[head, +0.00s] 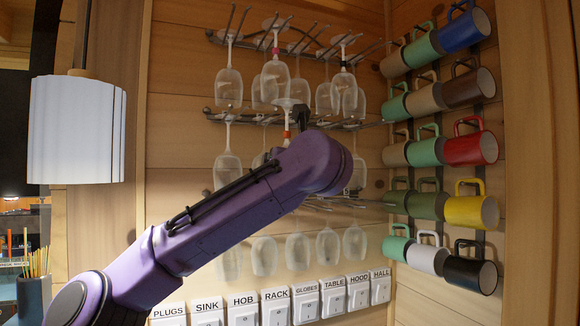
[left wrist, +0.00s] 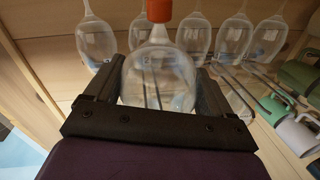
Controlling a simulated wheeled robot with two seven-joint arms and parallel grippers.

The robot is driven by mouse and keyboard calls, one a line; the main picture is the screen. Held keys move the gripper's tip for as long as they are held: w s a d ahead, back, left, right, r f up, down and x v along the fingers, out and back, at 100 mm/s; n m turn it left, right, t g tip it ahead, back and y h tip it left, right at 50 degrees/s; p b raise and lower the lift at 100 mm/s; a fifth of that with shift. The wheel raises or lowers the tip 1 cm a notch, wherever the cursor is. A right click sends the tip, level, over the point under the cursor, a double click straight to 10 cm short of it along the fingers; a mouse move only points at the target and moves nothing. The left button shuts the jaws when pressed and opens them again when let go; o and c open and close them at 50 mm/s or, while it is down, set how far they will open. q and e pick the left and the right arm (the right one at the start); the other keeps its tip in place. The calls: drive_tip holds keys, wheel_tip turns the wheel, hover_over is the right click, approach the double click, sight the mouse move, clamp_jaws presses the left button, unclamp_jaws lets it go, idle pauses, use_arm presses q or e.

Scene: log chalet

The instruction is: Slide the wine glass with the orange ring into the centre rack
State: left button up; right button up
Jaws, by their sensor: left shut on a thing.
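The wine glass with the orange ring hangs upside down, stem up, its bowl (left wrist: 160,75) between the fingers of my left gripper (left wrist: 155,85) in the left wrist view. The gripper is shut on the bowl. The orange ring (left wrist: 159,10) is on the stem above it; the ring also shows in the head view (head: 287,134), just above my purple forearm. My arm hides the bowl and fingers there. The middle rack (head: 240,116) has metal prongs on the wall at about the height of the stem's top. Whether the foot is between prongs, I cannot tell.
An upper rack (head: 222,39) holds several hanging glasses, one with a red ring (head: 277,50). Other glasses hang beside the held one (head: 227,168) and below. Mugs (head: 478,147) hang at right. Labelled switches (head: 243,311) line the wall below. A white lamp (head: 75,130) hangs at left.

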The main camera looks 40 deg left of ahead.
use_arm(q)
drive_tip(key=s+p+x, duration=0.1)
drive_tip(key=x, duration=0.6)
drive_tip(key=shift+a+f, duration=0.15)
drive_tip(key=shift+a, duration=0.3)
drive_tip(key=shift+w, duration=0.15)
idle(0.6)
drive_tip(key=o, duration=0.7)
drive_tip(key=shift+b+v, duration=1.85)
drive_tip(key=shift+v, duration=1.7)
idle(0.5)
